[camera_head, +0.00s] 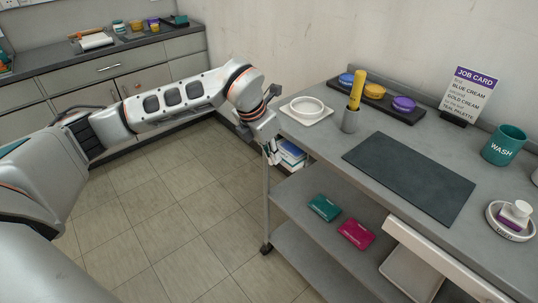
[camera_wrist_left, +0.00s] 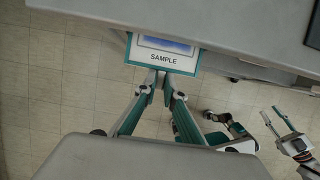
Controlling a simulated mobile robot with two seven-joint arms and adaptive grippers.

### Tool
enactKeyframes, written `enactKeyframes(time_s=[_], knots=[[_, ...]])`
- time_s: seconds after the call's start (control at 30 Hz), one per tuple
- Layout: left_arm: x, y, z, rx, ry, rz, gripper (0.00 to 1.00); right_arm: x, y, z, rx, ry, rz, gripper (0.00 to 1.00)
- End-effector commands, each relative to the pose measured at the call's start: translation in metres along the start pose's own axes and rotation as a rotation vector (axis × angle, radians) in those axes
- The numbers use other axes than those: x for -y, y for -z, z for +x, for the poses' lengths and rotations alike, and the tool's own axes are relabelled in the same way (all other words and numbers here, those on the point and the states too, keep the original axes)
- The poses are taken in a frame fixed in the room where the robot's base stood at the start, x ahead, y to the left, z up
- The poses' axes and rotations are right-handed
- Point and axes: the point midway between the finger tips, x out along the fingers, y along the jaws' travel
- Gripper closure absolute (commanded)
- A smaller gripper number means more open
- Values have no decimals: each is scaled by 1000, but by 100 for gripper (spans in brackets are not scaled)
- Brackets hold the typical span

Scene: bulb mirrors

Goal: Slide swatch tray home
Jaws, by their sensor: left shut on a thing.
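The swatch tray (camera_wrist_left: 192,63) has a white front lettered SAMPLE, a teal edge and a blue patch. In the left wrist view it juts out past the grey cart edge. In the head view the tray (camera_head: 292,151) shows as a small white and blue shape below the cart top's left end. My left gripper (camera_wrist_left: 161,78) is shut on the tray's front edge, below the lettering. In the head view my left gripper (camera_head: 272,152) partly covers it. The tray's far part is hidden under the top. My right gripper (camera_wrist_left: 277,122) is empty with its fingers apart.
Teal (camera_head: 324,207) and magenta (camera_head: 356,233) boxes lie on the lower shelf. Floor at left is clear.

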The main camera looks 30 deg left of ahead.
Motion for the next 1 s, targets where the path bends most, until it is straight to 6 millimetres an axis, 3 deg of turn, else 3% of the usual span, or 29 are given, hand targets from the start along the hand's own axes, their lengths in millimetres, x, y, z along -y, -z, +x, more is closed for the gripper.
enactKeyframes(time_s=[1.0], knots=[[0,-35,12,1,0,0,100,0,-2,0,2,1,-1,67]])
